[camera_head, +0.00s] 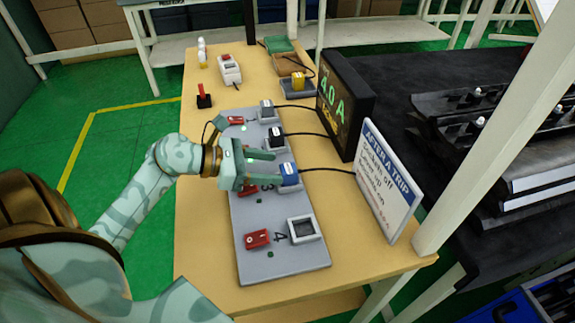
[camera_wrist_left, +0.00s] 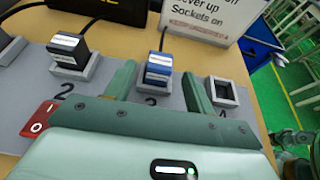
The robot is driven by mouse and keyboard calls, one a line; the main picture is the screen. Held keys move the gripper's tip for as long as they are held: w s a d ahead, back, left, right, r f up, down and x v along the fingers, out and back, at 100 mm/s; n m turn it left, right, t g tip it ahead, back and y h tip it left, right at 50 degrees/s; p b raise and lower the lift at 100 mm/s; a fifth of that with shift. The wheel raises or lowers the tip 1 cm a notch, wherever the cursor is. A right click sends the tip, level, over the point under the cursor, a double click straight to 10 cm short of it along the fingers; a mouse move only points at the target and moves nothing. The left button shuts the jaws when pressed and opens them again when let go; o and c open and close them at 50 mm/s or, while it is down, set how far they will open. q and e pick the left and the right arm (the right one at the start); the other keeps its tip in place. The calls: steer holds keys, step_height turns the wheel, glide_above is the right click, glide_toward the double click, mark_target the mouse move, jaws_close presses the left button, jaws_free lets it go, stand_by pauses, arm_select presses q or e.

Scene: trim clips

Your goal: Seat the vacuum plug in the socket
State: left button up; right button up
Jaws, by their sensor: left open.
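A grey socket strip (camera_head: 290,262) lies along the bench. Socket 4 (camera_head: 303,229) is an empty square frame; it also shows in the left wrist view (camera_wrist_left: 222,93). A blue plug (camera_head: 289,174) with a white label stands in socket 3, and shows in the left wrist view (camera_wrist_left: 158,67). A black plug (camera_head: 276,134) stands in socket 2, and another corded plug (camera_head: 266,110) in the socket beyond. I cannot read which is the vacuum's. My left gripper (camera_head: 268,168) is open and empty, its fingers spread toward the blue plug.
Red switches (camera_head: 257,239) sit beside the sockets.

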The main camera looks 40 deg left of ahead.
arm_select(q)
steer(key=v, duration=0.5)
stand_by(0.5)
